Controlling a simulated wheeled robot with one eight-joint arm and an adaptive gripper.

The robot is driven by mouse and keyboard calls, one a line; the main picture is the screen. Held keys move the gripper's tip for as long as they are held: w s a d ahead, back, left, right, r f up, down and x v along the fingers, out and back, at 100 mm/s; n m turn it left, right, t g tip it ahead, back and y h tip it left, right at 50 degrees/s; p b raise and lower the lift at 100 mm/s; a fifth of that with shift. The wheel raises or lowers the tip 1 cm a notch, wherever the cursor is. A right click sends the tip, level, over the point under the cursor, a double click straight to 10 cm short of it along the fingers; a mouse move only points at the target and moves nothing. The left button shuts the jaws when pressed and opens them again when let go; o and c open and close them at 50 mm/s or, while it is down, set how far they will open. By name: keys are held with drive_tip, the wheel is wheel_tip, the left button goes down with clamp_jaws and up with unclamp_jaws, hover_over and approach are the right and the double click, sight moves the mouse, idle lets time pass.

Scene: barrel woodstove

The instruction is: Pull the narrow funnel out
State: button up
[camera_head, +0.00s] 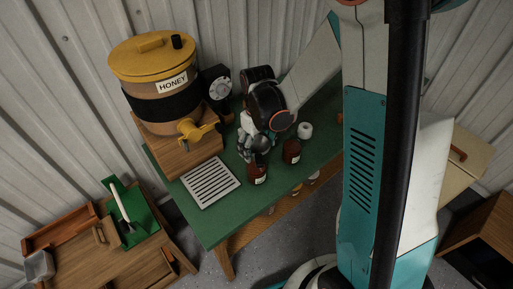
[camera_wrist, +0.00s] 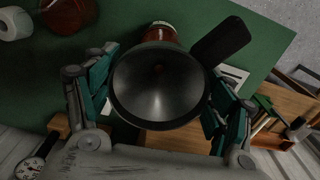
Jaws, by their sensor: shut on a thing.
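The narrow funnel (camera_wrist: 158,85) is a dark grey metal cone, seen mouth-on in the middle of the wrist view; it is small in the head view (camera_head: 263,143). My gripper (camera_wrist: 160,100) has a teal-padded finger on each side of the funnel and is shut on it. The gripper also shows at the green table in the head view (camera_head: 253,140). A brown jar with a pale label (camera_head: 257,173) stands just below the funnel, and its edge shows behind the rim in the wrist view (camera_wrist: 160,33). The spout is hidden, so I cannot tell whether it is inside the jar.
A second brown jar (camera_head: 291,151) and a white roll-like item (camera_head: 305,130) stand to the right. A honey tank (camera_head: 153,75) with a yellow tap and a slatted white tray (camera_head: 211,182) are to the left. The green tabletop (camera_head: 215,228) is clear in front.

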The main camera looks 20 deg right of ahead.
drive_tip(key=shift+r+p, duration=0.7)
drive_tip(key=shift+r, duration=0.4)
idle(0.9)
drive_tip(key=shift+r+p, duration=0.75)
drive_tip(key=shift+r, duration=0.65)
drive_tip(key=shift+r+p, duration=0.85)
drive_tip(key=shift+r, duration=0.65)
